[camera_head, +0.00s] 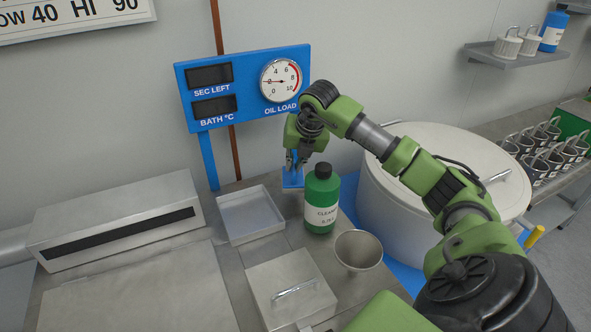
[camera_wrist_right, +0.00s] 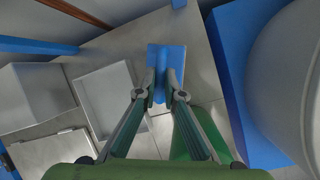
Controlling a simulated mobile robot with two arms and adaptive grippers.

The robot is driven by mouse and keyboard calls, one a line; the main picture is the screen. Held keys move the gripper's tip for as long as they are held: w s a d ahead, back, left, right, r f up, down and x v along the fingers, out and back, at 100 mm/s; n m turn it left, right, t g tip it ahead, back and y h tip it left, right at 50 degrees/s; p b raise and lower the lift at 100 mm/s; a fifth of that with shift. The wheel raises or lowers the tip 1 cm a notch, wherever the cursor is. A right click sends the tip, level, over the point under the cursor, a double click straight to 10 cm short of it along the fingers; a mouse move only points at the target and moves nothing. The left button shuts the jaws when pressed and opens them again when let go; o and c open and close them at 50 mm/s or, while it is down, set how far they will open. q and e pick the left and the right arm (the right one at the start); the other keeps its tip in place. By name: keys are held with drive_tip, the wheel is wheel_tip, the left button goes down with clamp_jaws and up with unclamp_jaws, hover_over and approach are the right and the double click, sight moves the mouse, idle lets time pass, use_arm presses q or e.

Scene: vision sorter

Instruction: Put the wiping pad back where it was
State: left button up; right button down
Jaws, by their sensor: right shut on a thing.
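The wiping pad is a blue piece (camera_head: 291,182) at the back of the steel counter, just behind the green bottle. My right gripper (camera_head: 297,164) points down and is shut on it. In the right wrist view the flat blue pad (camera_wrist_right: 170,58) shows between and beyond the fingertips (camera_wrist_right: 160,88). I cannot tell whether the pad touches the counter. My left gripper is not in view.
A shallow, empty tray (camera_head: 268,230) lies left of the pad. The green cleaner bottle (camera_head: 322,203), a metal funnel-like cup (camera_head: 358,248) and a handled lid (camera_head: 283,278) stand in front. A large round vat (camera_head: 400,202) is to the right. The gauge panel (camera_head: 222,111) rises behind.

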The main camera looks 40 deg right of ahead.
drive_tip(key=shift+w+d+f, duration=0.3)
drive_tip(key=shift+f, duration=0.2)
drive_tip(key=f, duration=0.1)
drive_tip(key=f+p, duration=0.2)
drive_tip(key=shift+w+d, duration=0.1)
drive_tip(key=shift+d, duration=0.15)
drive_tip(key=shift+f, duration=0.4)
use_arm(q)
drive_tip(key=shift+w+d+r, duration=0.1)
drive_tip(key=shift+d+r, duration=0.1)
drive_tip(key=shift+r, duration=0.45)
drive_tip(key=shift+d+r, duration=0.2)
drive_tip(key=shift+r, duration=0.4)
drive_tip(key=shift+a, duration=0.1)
use_arm(e)
drive_tip(key=shift+f, duration=0.2)
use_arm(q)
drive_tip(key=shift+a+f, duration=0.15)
use_arm(e)
drive_tip(key=c, duration=2.1)
unclamp_jaws()
drive_tip(key=shift+c, duration=0.2)
